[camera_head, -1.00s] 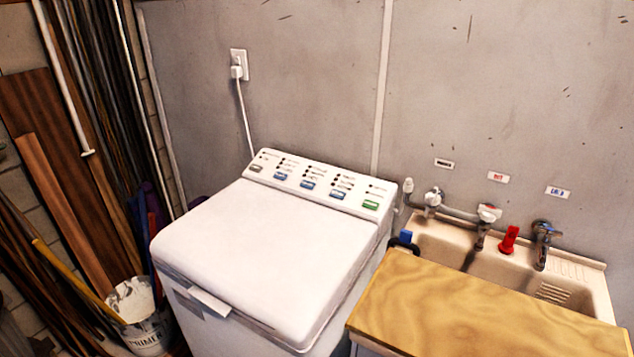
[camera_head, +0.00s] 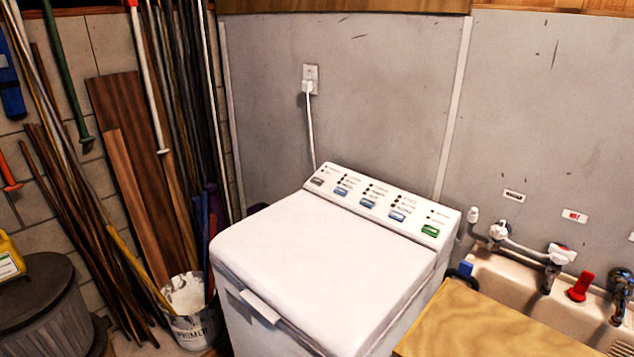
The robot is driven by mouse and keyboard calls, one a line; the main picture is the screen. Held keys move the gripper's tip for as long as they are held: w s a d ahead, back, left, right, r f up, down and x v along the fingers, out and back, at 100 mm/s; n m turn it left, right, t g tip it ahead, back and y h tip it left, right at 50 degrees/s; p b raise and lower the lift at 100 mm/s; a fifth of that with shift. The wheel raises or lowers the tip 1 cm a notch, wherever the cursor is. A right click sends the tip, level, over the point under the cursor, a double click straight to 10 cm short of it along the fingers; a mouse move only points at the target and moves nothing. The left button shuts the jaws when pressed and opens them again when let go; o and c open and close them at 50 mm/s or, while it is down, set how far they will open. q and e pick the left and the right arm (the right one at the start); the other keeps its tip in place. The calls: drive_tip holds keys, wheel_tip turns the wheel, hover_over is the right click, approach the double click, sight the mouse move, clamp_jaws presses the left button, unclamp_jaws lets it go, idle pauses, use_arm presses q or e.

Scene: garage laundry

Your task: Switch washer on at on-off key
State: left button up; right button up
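The white top-loading washer (camera_head: 318,262) stands in the middle of the view with its lid shut. Its sloped control panel (camera_head: 385,198) runs along the back edge. The panel carries a grey key (camera_head: 317,181) at the left end, several blue keys (camera_head: 368,203) in the middle and a green key (camera_head: 430,231) at the right end. The labels by the keys are too small to read, so I cannot tell which is the on-off key. Neither of my grippers shows in the head view.
A plugged wall outlet (camera_head: 310,80) is behind the washer. A sink (camera_head: 535,300) with taps and a wooden board (camera_head: 485,325) stand close on the right. A primer bucket (camera_head: 190,310), leaning poles and boards, and a grey bin (camera_head: 45,310) fill the left side.

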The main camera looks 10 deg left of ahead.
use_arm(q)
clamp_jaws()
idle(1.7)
